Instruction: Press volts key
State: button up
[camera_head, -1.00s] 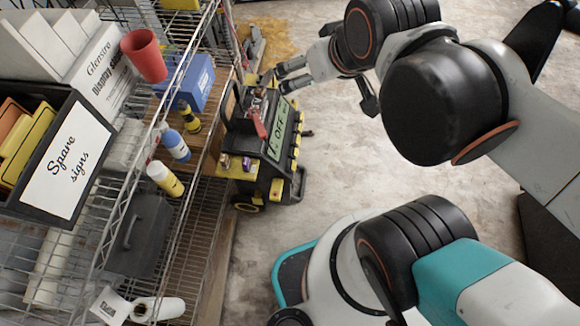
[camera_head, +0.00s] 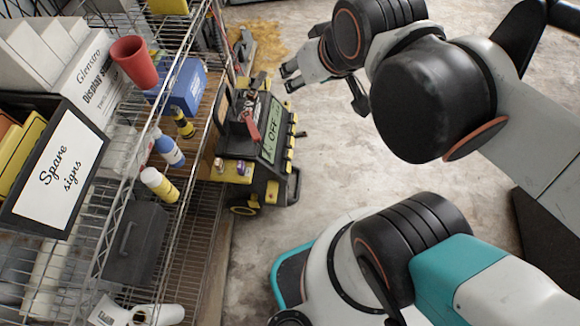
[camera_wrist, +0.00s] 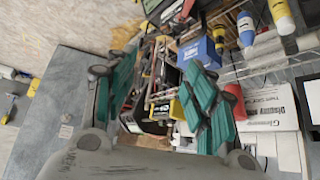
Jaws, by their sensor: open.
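A black and yellow wheeled machine (camera_head: 250,150) stands on the floor beside the shelf in the head view. Its pale green display (camera_head: 272,128) reads "OFF". Several yellow keys (camera_head: 289,154) run down its right side. Their labels are too small to read, so I cannot tell which is the volts key. A red clamp-like piece (camera_head: 250,124) lies left of the display. My gripper (camera_head: 289,79) is near the machine's upper end in the picture, apart from the keys. In the wrist view its teal-padded fingers (camera_wrist: 158,65) are spread, with nothing held between them.
A wire shelf (camera_head: 200,100) along the left holds a red cup (camera_head: 135,62), a blue box (camera_head: 188,88), bottles (camera_head: 160,185) and a "Spare signs" bin (camera_head: 58,170). Clear concrete floor (camera_head: 350,175) lies right of the machine.

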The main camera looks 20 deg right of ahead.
grip_shut()
dwell(1.1)
